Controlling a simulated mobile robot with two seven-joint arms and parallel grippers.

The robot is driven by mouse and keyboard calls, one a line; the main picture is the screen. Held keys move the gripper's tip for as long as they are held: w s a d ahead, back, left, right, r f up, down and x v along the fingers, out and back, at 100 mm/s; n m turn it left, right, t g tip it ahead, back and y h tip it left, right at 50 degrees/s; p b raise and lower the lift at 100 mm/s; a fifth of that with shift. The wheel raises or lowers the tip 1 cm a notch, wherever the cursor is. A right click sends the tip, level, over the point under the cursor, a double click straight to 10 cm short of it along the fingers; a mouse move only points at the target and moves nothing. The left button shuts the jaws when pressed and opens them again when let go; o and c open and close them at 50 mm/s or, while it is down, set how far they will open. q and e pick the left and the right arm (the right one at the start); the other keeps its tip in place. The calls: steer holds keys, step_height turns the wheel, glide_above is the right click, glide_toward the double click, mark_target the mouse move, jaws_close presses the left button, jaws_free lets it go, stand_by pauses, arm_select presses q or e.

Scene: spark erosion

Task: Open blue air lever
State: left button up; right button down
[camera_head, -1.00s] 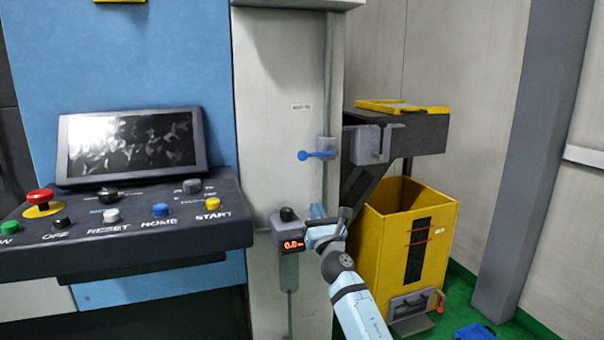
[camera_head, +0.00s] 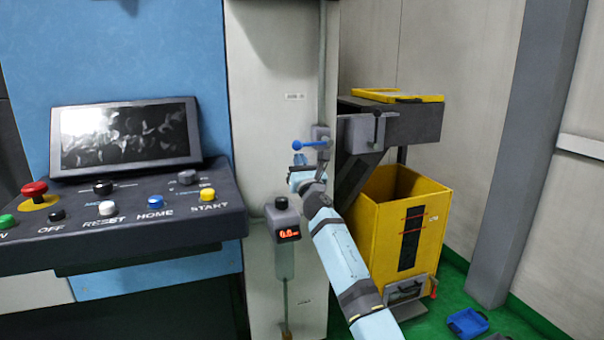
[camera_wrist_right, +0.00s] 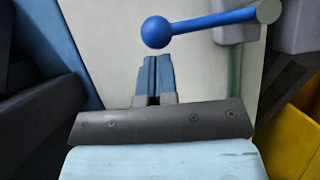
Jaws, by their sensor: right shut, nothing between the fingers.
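The blue air lever (camera_head: 312,144) sticks out to the left from its grey valve block (camera_head: 322,134) on the white panel, nearly level, with a ball at its end. In the right wrist view the lever (camera_wrist_right: 205,22) crosses the top, its ball (camera_wrist_right: 156,32) at the left end. My right gripper (camera_head: 299,160) is just below the lever's ball. In the right wrist view its fingers (camera_wrist_right: 154,66) are shut together and empty, pointing at the ball. I cannot tell if they touch it. My left gripper is out of view.
A control desk (camera_head: 120,235) with buttons and a screen (camera_head: 126,137) stands at left. A small grey gauge box (camera_head: 283,220) with a red display is on the panel below the lever. A yellow bin (camera_head: 385,235) and a dark chute (camera_head: 415,125) stand to the right.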

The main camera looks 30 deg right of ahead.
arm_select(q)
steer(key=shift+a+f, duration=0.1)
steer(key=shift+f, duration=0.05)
arm_select(e)
steer(key=shift+w+r, duration=0.15)
steer(key=shift+r, duration=0.05)
steer(key=shift+r, duration=0.1)
